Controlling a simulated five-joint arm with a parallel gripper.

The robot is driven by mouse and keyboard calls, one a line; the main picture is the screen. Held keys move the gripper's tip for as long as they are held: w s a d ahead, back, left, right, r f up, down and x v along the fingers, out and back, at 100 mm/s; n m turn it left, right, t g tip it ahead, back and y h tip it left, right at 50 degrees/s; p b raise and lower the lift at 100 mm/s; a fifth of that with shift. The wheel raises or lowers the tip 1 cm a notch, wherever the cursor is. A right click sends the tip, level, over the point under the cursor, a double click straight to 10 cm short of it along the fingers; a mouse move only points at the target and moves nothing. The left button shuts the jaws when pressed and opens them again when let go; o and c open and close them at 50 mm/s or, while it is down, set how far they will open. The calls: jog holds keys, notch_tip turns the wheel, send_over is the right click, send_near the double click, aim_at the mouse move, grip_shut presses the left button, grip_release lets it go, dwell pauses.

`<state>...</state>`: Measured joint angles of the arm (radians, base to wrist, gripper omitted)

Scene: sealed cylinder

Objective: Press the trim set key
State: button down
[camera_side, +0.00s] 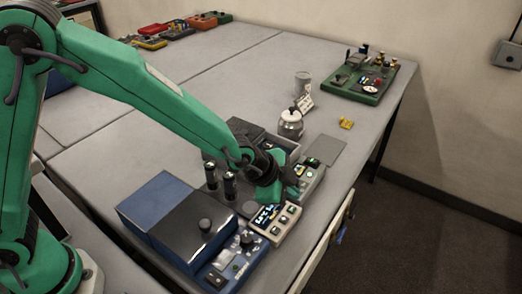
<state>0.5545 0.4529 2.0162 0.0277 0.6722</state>
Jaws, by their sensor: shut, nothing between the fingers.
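My gripper (291,181) is at the end of the green arm, low over the cluster of instruments near the table's right edge. The labels are too small to read, so I cannot tell which key is the trim set key. Contact between fingers and unit is unclear.
A blue box with a dark lid (196,226) and a blue control panel (238,264) stand at the front. Dark upright cylinders (230,186) rise left of my gripper. A glass jar (290,124) and a green panel (362,80) are farther back. The table's middle is clear.

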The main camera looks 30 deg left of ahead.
jog(key=shift+f, duration=1.2)
jog(key=shift+a+f, duration=0.1)
jog(key=shift+f, duration=0.7)
dwell(2.2)
jog(key=shift+r, duration=0.8)
dwell(0.4)
jog(key=shift+r, duration=2.5)
